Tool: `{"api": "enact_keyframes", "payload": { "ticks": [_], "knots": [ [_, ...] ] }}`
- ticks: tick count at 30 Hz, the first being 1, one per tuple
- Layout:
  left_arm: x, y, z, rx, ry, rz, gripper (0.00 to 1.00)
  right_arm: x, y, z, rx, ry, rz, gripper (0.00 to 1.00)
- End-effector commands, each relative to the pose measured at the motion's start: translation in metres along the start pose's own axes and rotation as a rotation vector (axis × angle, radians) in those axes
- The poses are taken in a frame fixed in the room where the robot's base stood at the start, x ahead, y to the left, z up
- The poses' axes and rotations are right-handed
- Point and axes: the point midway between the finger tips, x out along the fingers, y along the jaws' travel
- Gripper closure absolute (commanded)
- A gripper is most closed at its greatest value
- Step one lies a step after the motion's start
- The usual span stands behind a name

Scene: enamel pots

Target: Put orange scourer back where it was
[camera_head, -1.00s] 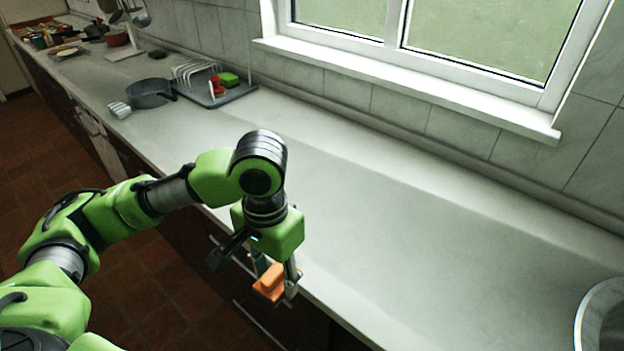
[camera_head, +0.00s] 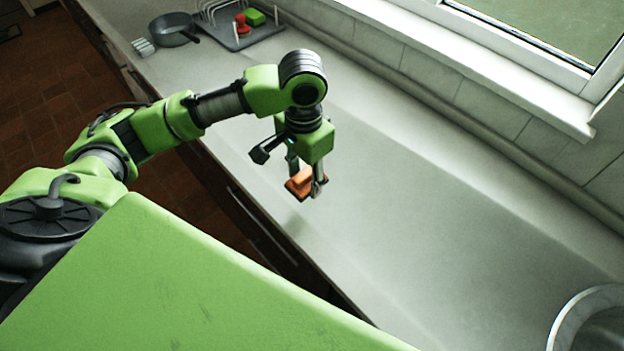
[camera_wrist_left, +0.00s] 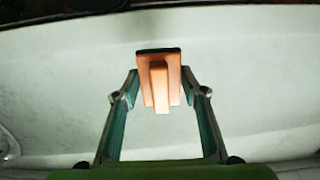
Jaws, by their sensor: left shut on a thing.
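The orange scourer (camera_head: 299,185) is a flat block with a raised orange grip and a dark underside. My left gripper (camera_head: 306,182) is shut on it and holds it above the pale worktop (camera_head: 420,215), near the worktop's front edge. In the left wrist view the scourer (camera_wrist_left: 159,80) sits between the two fingertips of my left gripper (camera_wrist_left: 159,92), which clasp it at its sides. The pale worktop (camera_wrist_left: 260,60) lies beyond it. My right gripper is not in view.
A grey drying tray (camera_head: 262,36) with a white rack, a red item (camera_head: 242,24) and a green sponge (camera_head: 255,16) stands at the back. A dark pan (camera_head: 174,29) is left of it. A round metal rim (camera_head: 570,318) is at lower right. The middle worktop is clear.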

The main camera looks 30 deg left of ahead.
Motion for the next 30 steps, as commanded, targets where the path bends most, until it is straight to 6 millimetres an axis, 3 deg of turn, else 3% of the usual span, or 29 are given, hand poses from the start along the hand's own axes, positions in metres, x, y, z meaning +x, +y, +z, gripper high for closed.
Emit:
{"api": "enact_keyframes", "payload": {
  "ticks": [3,8,14,21,30],
  "knots": [
    [0.024,-0.010,-0.017,-0.003,-0.003,0.001,0.78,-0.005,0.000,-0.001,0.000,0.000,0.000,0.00],
    [0.045,-0.019,-0.032,-0.001,-0.001,0.001,0.78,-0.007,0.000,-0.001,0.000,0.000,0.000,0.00],
    [0.056,-0.023,-0.040,0.000,-0.001,0.001,0.78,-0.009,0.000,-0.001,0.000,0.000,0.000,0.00],
    [0.085,-0.025,-0.041,0.000,-0.001,-0.001,0.78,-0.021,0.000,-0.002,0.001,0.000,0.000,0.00],
    [0.089,-0.024,-0.041,0.001,0.000,-0.001,0.78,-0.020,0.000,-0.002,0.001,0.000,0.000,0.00]
  ]
}}
